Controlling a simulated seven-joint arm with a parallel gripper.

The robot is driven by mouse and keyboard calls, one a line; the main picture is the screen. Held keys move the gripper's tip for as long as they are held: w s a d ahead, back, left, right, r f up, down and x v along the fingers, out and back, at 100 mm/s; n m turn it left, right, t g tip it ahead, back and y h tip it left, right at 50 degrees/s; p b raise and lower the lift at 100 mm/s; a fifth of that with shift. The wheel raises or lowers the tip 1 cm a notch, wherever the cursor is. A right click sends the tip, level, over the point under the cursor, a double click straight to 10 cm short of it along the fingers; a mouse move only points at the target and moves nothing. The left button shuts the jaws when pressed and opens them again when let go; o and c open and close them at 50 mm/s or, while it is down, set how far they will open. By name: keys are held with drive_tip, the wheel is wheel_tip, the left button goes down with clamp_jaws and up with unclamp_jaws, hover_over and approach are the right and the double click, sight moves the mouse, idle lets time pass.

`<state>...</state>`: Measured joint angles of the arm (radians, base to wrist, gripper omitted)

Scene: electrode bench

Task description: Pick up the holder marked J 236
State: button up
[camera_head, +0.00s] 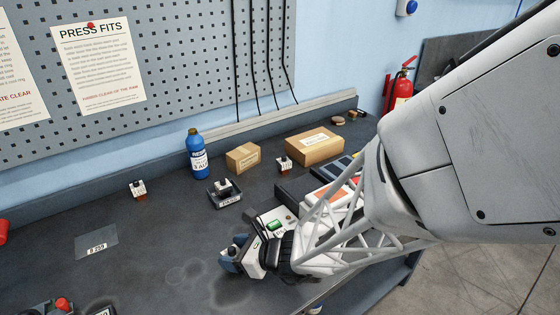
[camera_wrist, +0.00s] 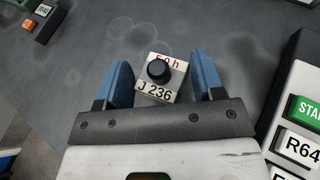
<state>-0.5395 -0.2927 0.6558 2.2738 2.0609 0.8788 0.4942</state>
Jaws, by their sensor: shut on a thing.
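The holder marked J 236 (camera_wrist: 155,92) shows in the wrist view as a small white block with a round black knob on top and a second label line ending in "h". It is between the two blue fingers of my gripper (camera_wrist: 163,72), which is shut on it. In the head view my gripper (camera_head: 233,254) is low over the front middle of the bench. There the holder is mostly hidden by the fingers, with a dark knob showing. I cannot tell whether it is clear of the bench top.
Other small holders stand at left (camera_head: 138,188) and farther back (camera_head: 285,162). A dark block with a white-labelled piece (camera_head: 224,193), a blue bottle (camera_head: 198,158) and cardboard boxes (camera_head: 314,148) stand behind. A labelled grey plate (camera_head: 97,241) lies left. A panel with a green START button (camera_wrist: 312,110) is close right.

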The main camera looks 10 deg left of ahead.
wheel_tip(320, 180, up, 2)
drive_tip(key=shift+r, duration=0.2)
drive_tip(key=s+d+r, duration=0.1)
drive_tip(key=s+d, duration=0.9)
drive_tip(key=s, duration=0.1)
drive_tip(key=shift+s+d+r, duration=0.2)
drive_tip(key=shift+s+d, duration=0.15)
drive_tip(key=shift+d, duration=0.05)
